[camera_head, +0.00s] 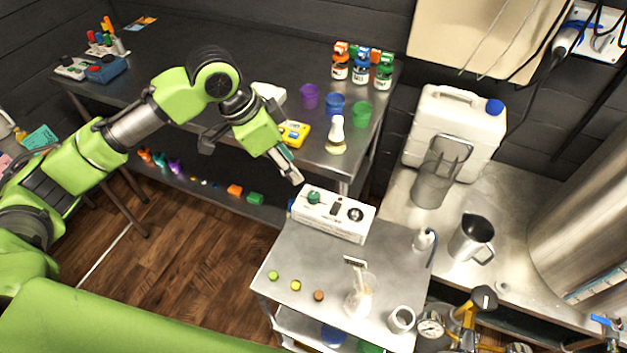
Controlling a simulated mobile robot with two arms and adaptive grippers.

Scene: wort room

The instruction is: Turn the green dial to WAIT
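The green dial (314,197) is a small round knob on the left part of a white control box (333,226). The box stands at the back of a steel cart. The lettering around the dial is too small to read, so I cannot tell its setting. My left gripper (249,162) is above and to the left of the box, with its fingers spread apart and nothing between them. The nearer fingertip is close to the box's upper left corner in the picture; the gripper is not on the dial. My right gripper is not in view.
A steel table behind holds a yellow device (294,133), a flask (336,136) and coloured cups.

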